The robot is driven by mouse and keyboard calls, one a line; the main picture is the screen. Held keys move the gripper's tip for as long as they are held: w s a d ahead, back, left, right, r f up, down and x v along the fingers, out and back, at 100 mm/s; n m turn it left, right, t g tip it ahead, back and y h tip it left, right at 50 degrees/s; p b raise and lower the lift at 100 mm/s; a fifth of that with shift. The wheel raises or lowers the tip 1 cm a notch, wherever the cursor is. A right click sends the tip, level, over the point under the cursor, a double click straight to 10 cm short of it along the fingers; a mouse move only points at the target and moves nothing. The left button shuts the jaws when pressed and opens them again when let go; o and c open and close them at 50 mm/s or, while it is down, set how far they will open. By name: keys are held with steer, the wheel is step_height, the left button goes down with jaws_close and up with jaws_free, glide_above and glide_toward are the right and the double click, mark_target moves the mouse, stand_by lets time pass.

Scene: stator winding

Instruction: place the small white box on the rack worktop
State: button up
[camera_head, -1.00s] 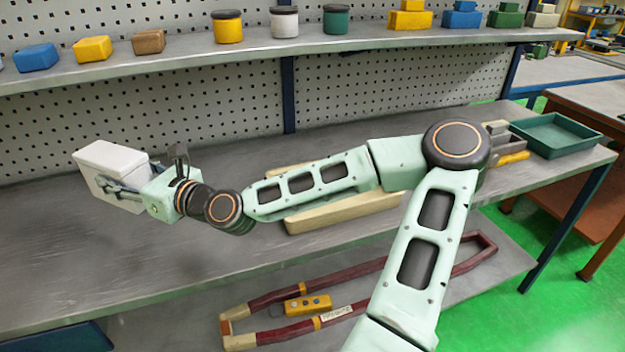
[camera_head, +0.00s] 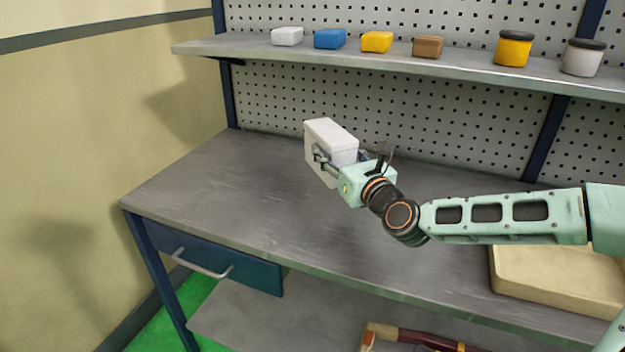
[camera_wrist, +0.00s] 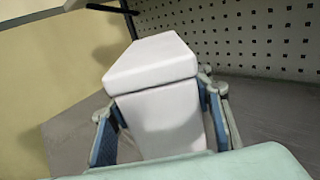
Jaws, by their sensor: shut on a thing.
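The small white box (camera_head: 328,140) is a lidded box held in my gripper (camera_head: 335,163) over the grey rack worktop (camera_head: 210,205). In the wrist view the white box (camera_wrist: 160,95) sits between the two blue-padded fingers of my gripper (camera_wrist: 162,125), which are shut on its sides. The box looks nearly upright. It appears to be above the worktop; whether its underside touches is hard to tell, as the gripper hides part of it.
A shelf (camera_head: 400,58) above the worktop's back carries a smaller white box (camera_head: 287,36), coloured boxes and jars. A perforated panel (camera_head: 420,120) stands behind. A beige tray (camera_head: 560,275) lies at right. The worktop's left part is bare, and a blue drawer (camera_head: 215,258) hangs below.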

mark_target(309, 164)
steer(key=w+a+f, duration=0.1)
steer(key=f, duration=0.1)
steer(key=w+a+f+b, duration=0.1)
steer(key=w+a+f, duration=0.1)
steer(key=w+a+f+b, duration=0.1)
steer(key=a+f, duration=0.1)
steer(key=shift+w+a, duration=0.1)
steer(key=shift+w, duration=0.3)
steer(key=shift+w+a+f, duration=0.3)
steer(key=shift+a+f, duration=0.1)
steer(key=shift+f, duration=0.25)
step_height(309, 164, down, 3)
steer(key=shift+r+b, duration=0.1)
steer(key=shift+b, duration=0.4)
steer(key=o, duration=1.4)
steer(key=shift+d, duration=0.1)
steer(key=p+v, duration=0.1)
steer(key=v, duration=1.1)
